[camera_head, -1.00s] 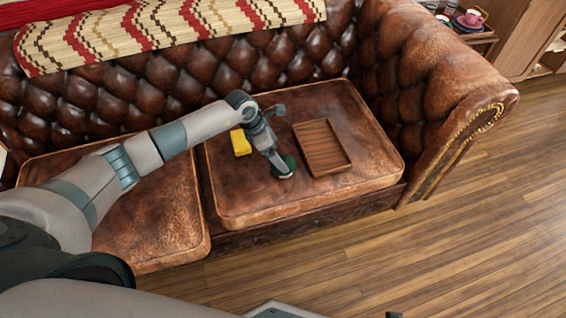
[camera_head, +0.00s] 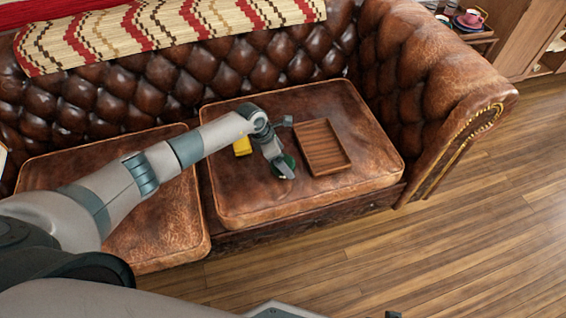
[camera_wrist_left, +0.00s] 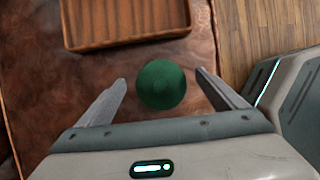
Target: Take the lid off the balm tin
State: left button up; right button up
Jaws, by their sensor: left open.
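The balm tin shows as a round green shape (camera_wrist_left: 161,85) on the brown leather cushion in the left wrist view. In the head view the green tin (camera_head: 289,161) is partly hidden by my left gripper (camera_head: 285,173). My left gripper's two fingers (camera_wrist_left: 164,87) are open, one on each side of the tin, with a visible gap on both sides. From above I cannot tell the lid from the body. My right gripper is not in view.
A wooden tray (camera_head: 343,171) lies on the cushion (camera_head: 245,203) right of the tin and looks empty. A yellow object (camera_head: 242,147) lies left of my left wrist. The sofa's armrest (camera_head: 445,95) rises at the right. The cushion's front is clear.

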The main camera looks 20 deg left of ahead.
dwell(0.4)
pick_arm(q)
jog(key=c, duration=1.1)
jog(key=shift+r, duration=0.1)
jog(key=shift+r, duration=0.2)
notch_tip(320, 180, up, 3)
jog(key=shift+w+r, duration=0.1)
jog(key=shift+r, duration=0.05)
jog(key=s+d+r, duration=0.2)
jog(key=d, duration=0.1)
jog(key=s+d+r, duration=0.1)
jog(key=d+r, duration=0.1)
jog(key=d, duration=0.2)
jog(key=s+d+r, duration=0.2)
jog(key=d+r, duration=0.1)
jog(key=shift+s+d, duration=0.15)
jog(key=shift+s, duration=0.2)
